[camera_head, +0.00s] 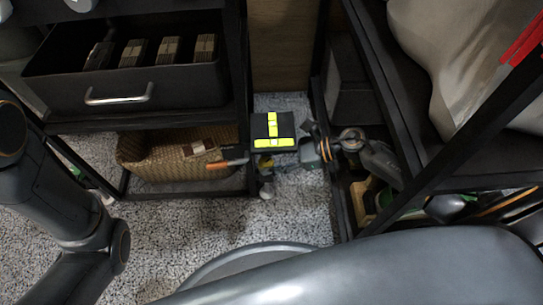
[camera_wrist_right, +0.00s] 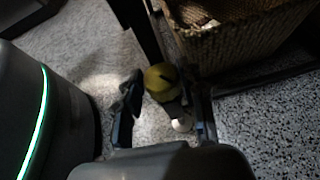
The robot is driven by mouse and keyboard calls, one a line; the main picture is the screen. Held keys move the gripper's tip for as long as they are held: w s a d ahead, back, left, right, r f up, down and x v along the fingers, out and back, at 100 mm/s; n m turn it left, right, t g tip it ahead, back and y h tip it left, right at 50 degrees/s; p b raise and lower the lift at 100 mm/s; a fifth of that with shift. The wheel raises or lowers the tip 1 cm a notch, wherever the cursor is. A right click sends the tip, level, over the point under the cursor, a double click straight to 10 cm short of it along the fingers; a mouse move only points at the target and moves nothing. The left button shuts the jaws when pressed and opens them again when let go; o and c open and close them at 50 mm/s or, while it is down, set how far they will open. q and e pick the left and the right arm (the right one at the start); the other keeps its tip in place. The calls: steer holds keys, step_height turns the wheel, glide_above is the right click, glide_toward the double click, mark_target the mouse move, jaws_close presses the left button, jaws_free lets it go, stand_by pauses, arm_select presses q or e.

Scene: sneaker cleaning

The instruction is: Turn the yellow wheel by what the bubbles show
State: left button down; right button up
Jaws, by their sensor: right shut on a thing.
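A black level plate (camera_head: 262,126) stands low between two racks in the head view. Two bright yellow bubble vials lie on it: one runs front to back (camera_head: 272,122), the other (camera_head: 262,143) lies crosswise along the near edge. Their bubbles are too small to read surely. The yellow wheel (camera_wrist_right: 160,79) shows in the right wrist view between the fingers of my right gripper (camera_wrist_right: 165,108). In the head view the wheel (camera_head: 265,162) is mostly hidden under the plate. My right gripper (camera_head: 290,162) is shut on it from the right. My left gripper is out of view.
A wicker basket (camera_head: 160,162) sits on the left rack's bottom shelf, below an open black drawer (camera_head: 155,92). An orange-tipped bar (camera_head: 228,163) sticks out left of the plate. A right-hand shelf rack (camera_head: 378,75) hems in my right arm. Speckled floor (camera_head: 190,235) is clear in front.

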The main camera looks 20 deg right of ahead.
steer(key=o, duration=1.2)
steer(key=v, duration=1.2)
steer(key=shift+s, duration=0.1)
steer(key=shift+a, duration=0.1)
